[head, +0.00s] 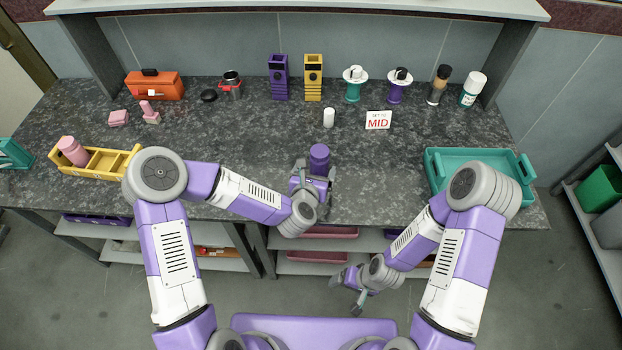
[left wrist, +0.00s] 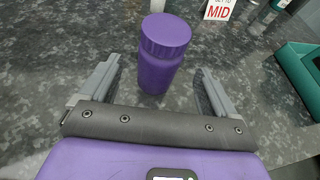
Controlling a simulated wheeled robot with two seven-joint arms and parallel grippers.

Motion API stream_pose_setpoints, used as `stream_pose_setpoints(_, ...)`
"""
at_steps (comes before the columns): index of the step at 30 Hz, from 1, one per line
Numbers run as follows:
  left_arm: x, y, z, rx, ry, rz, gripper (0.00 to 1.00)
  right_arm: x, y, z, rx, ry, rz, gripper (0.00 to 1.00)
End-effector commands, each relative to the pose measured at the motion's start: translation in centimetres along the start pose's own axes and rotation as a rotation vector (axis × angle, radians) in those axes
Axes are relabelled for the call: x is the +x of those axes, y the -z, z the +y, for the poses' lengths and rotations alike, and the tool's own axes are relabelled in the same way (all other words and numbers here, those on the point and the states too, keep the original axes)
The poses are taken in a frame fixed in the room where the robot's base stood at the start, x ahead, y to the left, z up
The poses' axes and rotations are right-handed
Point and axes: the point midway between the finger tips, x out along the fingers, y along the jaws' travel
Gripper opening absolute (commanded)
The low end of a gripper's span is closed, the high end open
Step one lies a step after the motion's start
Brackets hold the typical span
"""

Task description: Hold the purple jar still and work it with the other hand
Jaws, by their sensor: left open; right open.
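The purple jar (head: 319,157) stands upright on the dark stone counter near its front edge, with its ridged lid on. It also shows in the left wrist view (left wrist: 160,60), ahead of and between the two fingers. My left gripper (head: 314,180) is open at the jar, its fingers on either side and apart from it. In the left wrist view the left gripper (left wrist: 155,88) shows a gap on both sides of the jar. My right gripper (head: 347,290) is open and empty, low in front of the counter, away from the jar.
A white sign reading MID (head: 378,120) and a small white cylinder (head: 329,117) stand behind the jar. A teal tray (head: 437,180) is at right, a yellow caddy (head: 90,172) with a pink jar at left. Several items line the back. Counter around the jar is clear.

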Motion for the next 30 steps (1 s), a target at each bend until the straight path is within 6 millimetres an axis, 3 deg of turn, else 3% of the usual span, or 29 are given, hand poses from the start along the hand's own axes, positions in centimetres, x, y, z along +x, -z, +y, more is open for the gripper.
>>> stream_pose_setpoints(6, -4.2, -0.1, 0.0, 0.001, 0.000, 0.000, 0.90, -0.6, 0.0, -0.2, 0.000, 0.000, 0.000, 0.85)
stream_pose_setpoints(12, -6.1, 0.0, 0.0, -0.001, -0.001, 0.000, 0.90, -0.8, 0.0, -0.3, 0.000, 0.000, 0.000, 0.85)
stream_pose_setpoints(30, -6.4, 0.0, 0.0, -0.001, -0.001, 0.000, 0.90, -0.8, -0.1, -0.3, 0.000, 0.000, 0.000, 0.85)
